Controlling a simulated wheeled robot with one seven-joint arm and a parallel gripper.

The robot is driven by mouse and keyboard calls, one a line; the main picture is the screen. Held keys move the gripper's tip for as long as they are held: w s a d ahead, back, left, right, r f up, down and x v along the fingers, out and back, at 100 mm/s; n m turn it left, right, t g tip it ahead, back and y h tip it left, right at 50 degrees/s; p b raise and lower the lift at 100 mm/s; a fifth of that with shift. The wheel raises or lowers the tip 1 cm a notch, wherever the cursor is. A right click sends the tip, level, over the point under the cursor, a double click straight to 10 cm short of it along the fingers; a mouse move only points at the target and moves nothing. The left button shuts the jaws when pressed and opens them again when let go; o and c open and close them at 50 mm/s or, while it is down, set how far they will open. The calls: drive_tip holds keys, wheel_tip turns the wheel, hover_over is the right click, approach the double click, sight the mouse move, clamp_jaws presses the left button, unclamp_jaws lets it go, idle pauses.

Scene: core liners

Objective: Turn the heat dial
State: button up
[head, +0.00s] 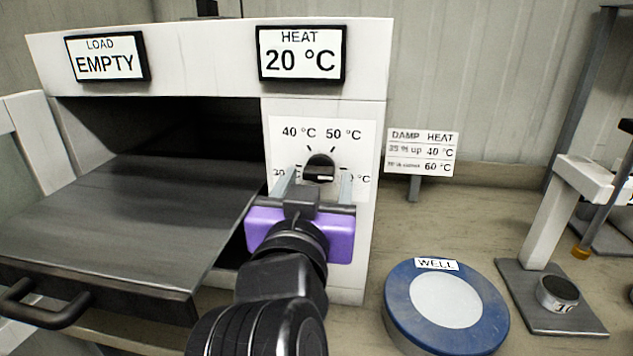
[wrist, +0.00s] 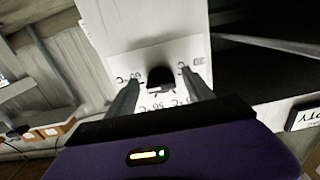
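The heat dial (head: 320,163) is a black knob on the white front panel of the oven, below the HEAT display (head: 301,59), which reads 20 °C. Printed labels ring the dial; 40 °C and 50 °C are readable above it, and the lower labels are partly hidden by my gripper. My gripper (head: 318,184), with a purple body, faces the panel, its two fingers apart on either side of the dial. In the wrist view the dial (wrist: 160,80) sits between the open fingertips, with a gap on each side. I cannot tell how close the tips are to the panel.
The oven's grey tray (head: 130,215) is pulled out at the left, its handle at the front. The LOAD display (head: 105,58) reads EMPTY. A damp/heat card (head: 422,152) stands right of the oven. A blue WELL disc (head: 446,305) and a white stand (head: 545,215) are on the bench at right.

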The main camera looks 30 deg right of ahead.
drive_tip(key=shift+s+r, duration=0.1)
drive_tip(key=v, duration=0.7)
drive_tip(key=shift+s+a, duration=0.2)
drive_tip(key=shift+a, duration=0.05)
idle(0.4)
drive_tip(key=s+f+n+t+y+p, duration=0.1)
drive_tip(key=s+f+n+y+p, duration=0.3)
drive_tip(key=f, duration=0.7)
drive_tip(key=s+f+n+y+b, duration=0.1)
drive_tip(key=f+n+y, duration=0.5)
drive_tip(key=f, duration=0.5)
drive_tip(key=s+d+m+p, duration=0.1)
drive_tip(key=s+d, duration=0.1)
drive_tip(key=s, duration=0.9)
drive_tip(key=s+d+f+m+p, duration=0.1)
drive_tip(key=s+d+p, duration=0.1)
drive_tip(key=s, duration=1)
drive_tip(key=shift+s+d+f+m+g+y, duration=0.25)
drive_tip(key=shift+s+m+g+y, duration=0.05)
drive_tip(key=shift+g, duration=0.1)
